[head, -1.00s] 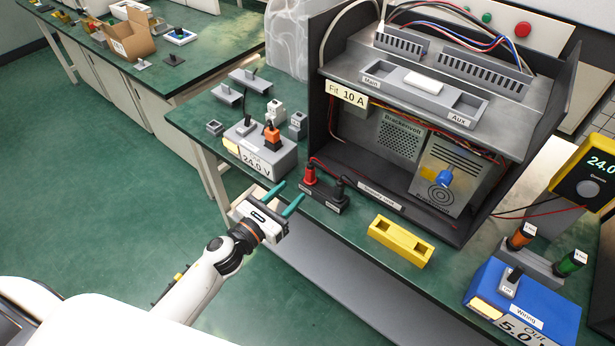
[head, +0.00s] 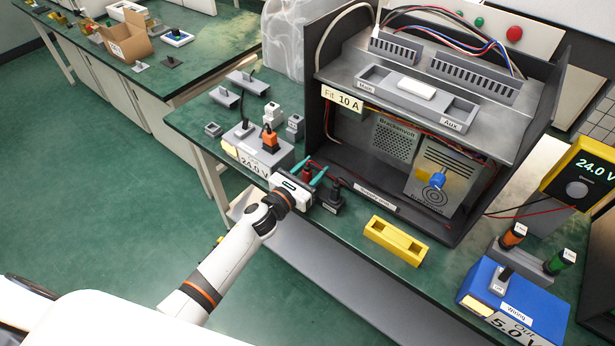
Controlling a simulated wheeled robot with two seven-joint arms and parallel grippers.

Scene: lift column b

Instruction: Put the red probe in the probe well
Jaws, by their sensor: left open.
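The red probe (head: 307,175) stands upright at the left end of a dark holder on the green bench. The black probe (head: 336,187) stands in the right end of that holder (head: 331,208). My left gripper (head: 305,168) is open, with its green fingers on either side of the red probe in this view; whether they touch it I cannot tell. The gripper hides the probe's lower part. A yellow block (head: 397,241) with two square recesses lies to the right; I cannot read any label marking a probe well. My right gripper is not in view.
The grey cabinet (head: 440,130) stands open behind the probes. A grey 24.0 V box (head: 262,160) is close on the left. A blue box (head: 512,300) and a yellow meter (head: 583,172) stand at right. Bare bench lies around the yellow block.

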